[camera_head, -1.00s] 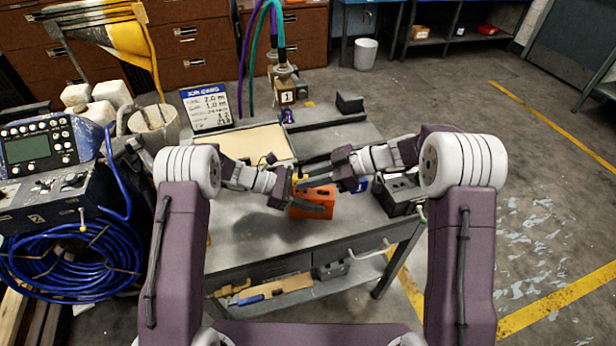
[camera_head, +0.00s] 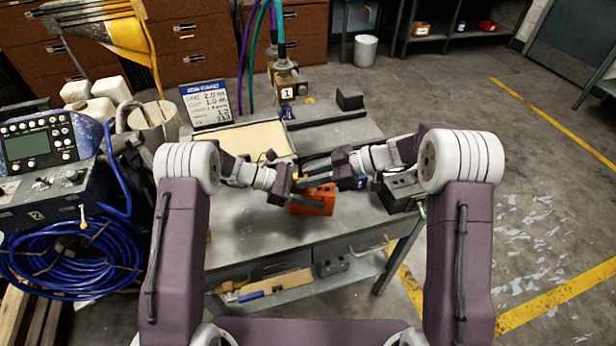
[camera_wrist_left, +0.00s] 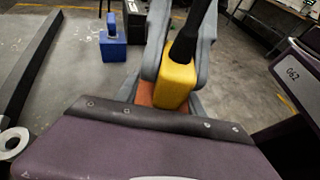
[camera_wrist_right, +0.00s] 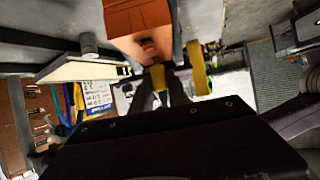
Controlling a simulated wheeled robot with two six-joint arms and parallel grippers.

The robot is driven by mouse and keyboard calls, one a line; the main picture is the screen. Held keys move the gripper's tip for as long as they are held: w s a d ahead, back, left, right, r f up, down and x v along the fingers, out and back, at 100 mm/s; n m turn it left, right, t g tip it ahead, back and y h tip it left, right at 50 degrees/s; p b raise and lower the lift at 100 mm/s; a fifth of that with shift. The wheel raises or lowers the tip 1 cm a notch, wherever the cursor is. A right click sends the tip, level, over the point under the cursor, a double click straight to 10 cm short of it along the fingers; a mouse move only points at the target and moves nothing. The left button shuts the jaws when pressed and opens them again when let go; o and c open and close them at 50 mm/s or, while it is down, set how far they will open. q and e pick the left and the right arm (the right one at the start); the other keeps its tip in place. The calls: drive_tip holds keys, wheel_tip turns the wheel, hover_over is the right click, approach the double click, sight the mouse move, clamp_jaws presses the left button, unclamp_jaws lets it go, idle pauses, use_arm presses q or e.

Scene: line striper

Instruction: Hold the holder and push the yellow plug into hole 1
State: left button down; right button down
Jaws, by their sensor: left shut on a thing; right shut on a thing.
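The orange holder (camera_head: 318,205) is clasped by my left gripper (camera_head: 308,198) and held tilted over the bench. It is large at the top of the right wrist view (camera_wrist_right: 140,20), with a dark opening in its near face. The yellow plug (camera_head: 299,181) is at the fingertips of my right gripper (camera_head: 303,182), just above the holder. In the left wrist view the plug (camera_wrist_left: 176,84) lies in front of the holder (camera_wrist_left: 145,93), with a dark finger reaching to it. I cannot tell whether the plug touches hole 1; the hole number is unreadable.
The grey bench (camera_head: 245,225) is clear below the grippers. A blue block (camera_wrist_left: 113,45) stands on it. A dark box (camera_head: 400,190) sits at its right edge. A sign (camera_head: 206,105), pale board (camera_head: 250,143) and block marked 1 (camera_head: 287,92) are behind.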

drive_tip(key=shift+f, duration=0.6)
drive_tip(key=c, duration=1.2)
unclamp_jaws()
drive_tip(key=o, duration=0.3)
drive_tip(key=shift+d+r, duration=0.1)
drive_tip(key=shift+v, duration=3.4)
